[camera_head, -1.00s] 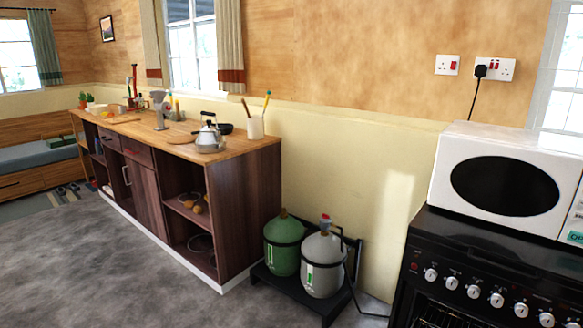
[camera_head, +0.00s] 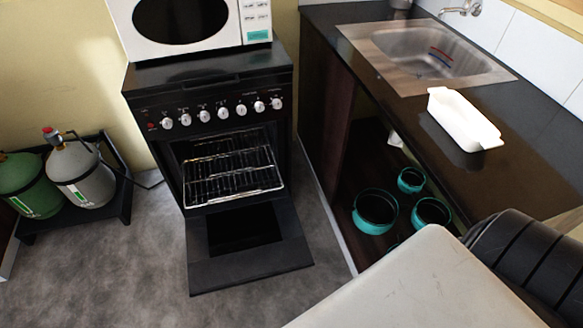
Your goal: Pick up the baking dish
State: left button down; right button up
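A white rectangular dish (camera_head: 462,120), which looks like the baking dish, sits on the dark countertop (camera_head: 513,162) at the right, just in front of the sink. It is upright and looks empty. Nothing touches it except the counter. A large pale panel and a black ribbed part at the lower right look like my own body. Neither of my grippers is in view.
The black oven (camera_head: 218,125) stands open, its door (camera_head: 250,245) lowered over the floor and a wire rack inside. A microwave (camera_head: 190,25) sits on top. A metal sink (camera_head: 425,50) is behind the dish. Teal pots (camera_head: 375,211) stand under the counter. Gas bottles (camera_head: 80,175) are at left.

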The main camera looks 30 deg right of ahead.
aim_at(469, 129)
jog(key=z, duration=0.4)
jog(key=l+z, duration=0.15)
jog(key=z, duration=0.7)
jog(key=l+z, duration=0.15)
jog(key=z, duration=0.65)
jog(key=j+z, duration=0.35)
